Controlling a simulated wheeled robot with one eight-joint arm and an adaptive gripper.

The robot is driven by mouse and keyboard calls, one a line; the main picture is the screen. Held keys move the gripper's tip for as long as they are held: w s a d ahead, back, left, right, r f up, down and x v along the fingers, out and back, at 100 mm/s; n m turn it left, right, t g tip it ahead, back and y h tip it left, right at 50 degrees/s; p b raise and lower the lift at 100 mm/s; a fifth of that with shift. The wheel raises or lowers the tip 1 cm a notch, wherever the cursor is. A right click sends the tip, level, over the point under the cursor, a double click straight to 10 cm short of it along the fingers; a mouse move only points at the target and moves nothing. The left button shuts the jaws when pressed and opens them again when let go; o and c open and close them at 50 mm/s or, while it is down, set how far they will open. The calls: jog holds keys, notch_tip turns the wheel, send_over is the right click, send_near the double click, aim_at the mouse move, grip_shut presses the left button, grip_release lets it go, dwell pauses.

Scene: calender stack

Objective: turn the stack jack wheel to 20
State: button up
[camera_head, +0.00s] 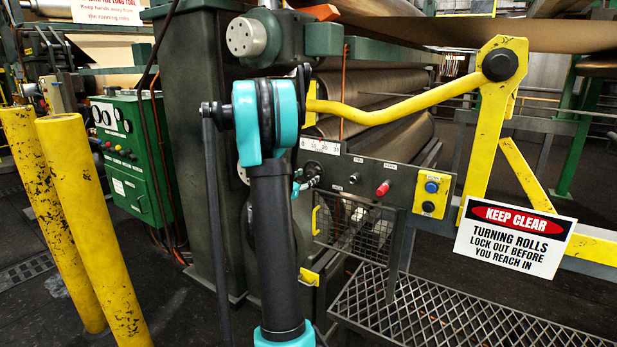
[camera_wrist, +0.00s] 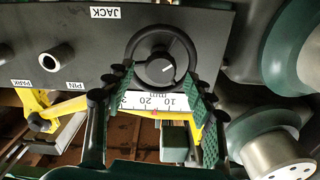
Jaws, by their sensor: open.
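The jack wheel (camera_wrist: 152,42) is a round black handwheel with a hub bearing a white line, beside the JACK label (camera_wrist: 105,12) on the grey panel. My gripper (camera_wrist: 157,73) is open, its two green-padded fingers on either side of the wheel's lower part in the wrist view; I cannot tell if they touch the rim. The white mm scale (camera_wrist: 135,100) shows partly between the fingers, with a small red mark between 10 and 20. In the head view the scale (camera_head: 320,145) sits above my gripper (camera_head: 307,182), and the wheel is largely hidden there.
The panel also carries a bare socket (camera_wrist: 60,57), a red knob (camera_head: 383,188) and a yellow box with a blue button (camera_head: 432,187). A yellow bar (camera_head: 390,112) crosses above the panel. A KEEP CLEAR sign (camera_head: 515,237) hangs right. Yellow posts (camera_head: 90,230) stand left.

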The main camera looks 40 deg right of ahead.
jog(key=shift+x, duration=1)
jog(key=shift+a, duration=0.1)
jog(key=c, duration=1.2)
